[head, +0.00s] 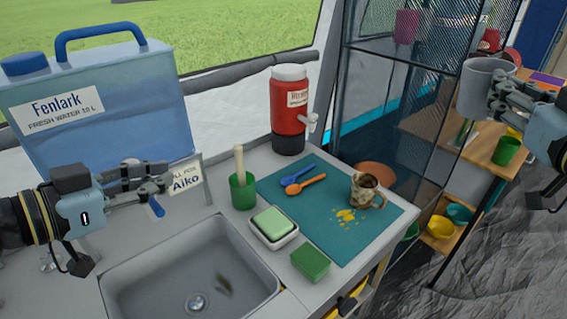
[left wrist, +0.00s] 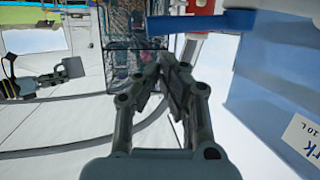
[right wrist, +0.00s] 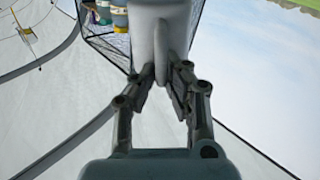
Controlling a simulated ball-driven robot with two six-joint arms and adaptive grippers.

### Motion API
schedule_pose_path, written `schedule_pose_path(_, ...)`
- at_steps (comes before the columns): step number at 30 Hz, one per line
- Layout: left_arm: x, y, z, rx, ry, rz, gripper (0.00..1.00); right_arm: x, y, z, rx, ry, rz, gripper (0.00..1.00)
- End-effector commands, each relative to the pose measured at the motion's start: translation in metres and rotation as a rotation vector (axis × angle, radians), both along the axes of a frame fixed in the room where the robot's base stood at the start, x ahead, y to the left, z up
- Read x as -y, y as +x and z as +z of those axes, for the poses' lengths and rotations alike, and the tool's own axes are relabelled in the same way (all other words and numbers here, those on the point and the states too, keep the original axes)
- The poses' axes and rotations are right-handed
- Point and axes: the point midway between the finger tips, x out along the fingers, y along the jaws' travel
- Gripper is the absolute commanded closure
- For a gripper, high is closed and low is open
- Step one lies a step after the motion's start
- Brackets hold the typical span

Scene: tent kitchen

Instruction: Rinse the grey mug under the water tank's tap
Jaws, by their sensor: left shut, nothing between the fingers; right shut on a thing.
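The grey mug (head: 482,88) is at the upper right in the head view, raised in the air and clear of the worktop. My right gripper (head: 501,90) is shut on its handle; mug and handle also show in the right wrist view (right wrist: 147,30). The blue water tank (head: 105,120) stands at the left behind the sink. My left gripper (head: 166,184) is shut and empty in front of the tank's lower right. A blue bar (head: 155,207), perhaps the tap's lever, shows just below its fingers. The rest of the tap is hidden or unclear.
The sink (head: 135,270) is empty except for a dark stain. A stained mug (head: 366,192) and two spoons (head: 304,184) lie on the teal mat (head: 340,245). A red drinks jug (head: 289,110), green cup (head: 242,192) and sponge dish (head: 272,228) stand nearby. A mesh shelf (head: 400,110) is at right.

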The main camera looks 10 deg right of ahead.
Motion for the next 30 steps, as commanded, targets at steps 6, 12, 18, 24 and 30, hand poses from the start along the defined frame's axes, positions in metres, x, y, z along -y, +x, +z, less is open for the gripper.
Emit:
schedule_pose_path(6,-0.008,-0.007,-0.014,0.003,-0.001,0.001,1.0,0.0,0.0,0.005,0.001,0.0,0.0,1.0)
schedule_pose_path(12,-0.009,-0.008,-0.017,0.004,-0.002,0.002,1.0,0.0,0.0,0.005,0.001,0.0,0.0,1.0)
schedule_pose_path(18,-0.009,-0.008,-0.017,0.004,-0.001,0.0,1.0,0.0,0.0,0.005,0.001,0.0,0.0,1.0)
schedule_pose_path(24,-0.011,-0.009,-0.023,0.007,0.0,-0.027,1.0,0.0,0.0,-0.014,0.001,0.0,0.0,1.0)
schedule_pose_path(30,-0.012,-0.011,-0.027,0.005,0.0,-0.07,1.0,0.0,0.0,-0.034,0.0,0.0,0.0,1.0)
